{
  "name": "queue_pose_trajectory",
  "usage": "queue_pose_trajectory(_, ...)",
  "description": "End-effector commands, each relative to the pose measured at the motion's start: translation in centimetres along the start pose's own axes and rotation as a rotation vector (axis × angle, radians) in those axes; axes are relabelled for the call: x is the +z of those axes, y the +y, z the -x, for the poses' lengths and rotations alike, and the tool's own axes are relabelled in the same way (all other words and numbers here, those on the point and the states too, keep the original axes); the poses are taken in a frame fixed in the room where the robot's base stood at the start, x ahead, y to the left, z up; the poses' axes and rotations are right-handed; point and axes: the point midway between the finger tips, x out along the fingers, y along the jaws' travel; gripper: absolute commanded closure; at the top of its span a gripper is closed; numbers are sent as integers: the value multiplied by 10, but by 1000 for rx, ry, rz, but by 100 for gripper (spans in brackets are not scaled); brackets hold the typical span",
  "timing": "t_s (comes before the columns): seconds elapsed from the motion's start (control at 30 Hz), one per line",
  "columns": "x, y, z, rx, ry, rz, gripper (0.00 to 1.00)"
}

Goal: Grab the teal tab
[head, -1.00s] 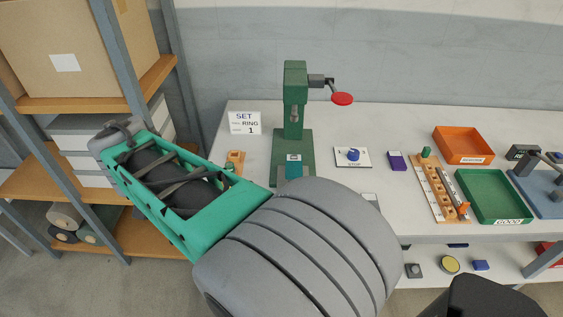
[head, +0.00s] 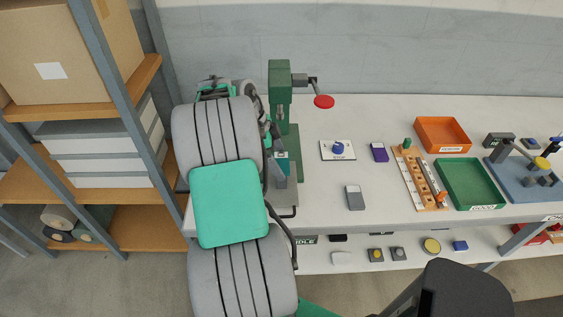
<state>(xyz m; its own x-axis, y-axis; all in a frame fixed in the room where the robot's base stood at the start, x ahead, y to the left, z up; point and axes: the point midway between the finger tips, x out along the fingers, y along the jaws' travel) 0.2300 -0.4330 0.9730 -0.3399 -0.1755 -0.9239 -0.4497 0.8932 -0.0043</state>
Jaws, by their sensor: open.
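The teal tab (head: 282,158) shows as a small teal patch low on the front of the green press (head: 279,85), by its base. My arm reaches over the left end of the table, and its links hide the area left of the press. My gripper (head: 274,137) is open at the left side of the press, close to the teal tab. It is partly hidden by my own wrist and very small in the picture. I cannot tell whether its fingers are around the tab or only beside it.
The press lever with a red knob (head: 323,102) sticks out to the right. A blue button on a white plate (head: 337,150), a purple block (head: 379,152) and a grey box (head: 355,198) lie to the right. Orange (head: 443,121) and green (head: 440,179) trays stand farther right. A shelf rack (head: 117,90) is at left.

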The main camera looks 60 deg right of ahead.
Motion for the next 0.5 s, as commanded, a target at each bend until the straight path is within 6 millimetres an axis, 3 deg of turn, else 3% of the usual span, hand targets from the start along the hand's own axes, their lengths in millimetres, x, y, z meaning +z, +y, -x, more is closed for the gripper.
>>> queue_pose_trajectory(0.17, 0, 0, 0, -2, 0, 0, 0)
queue_pose_trajectory(0.5, 0, 0, 0, -2, 0, 1, 27)
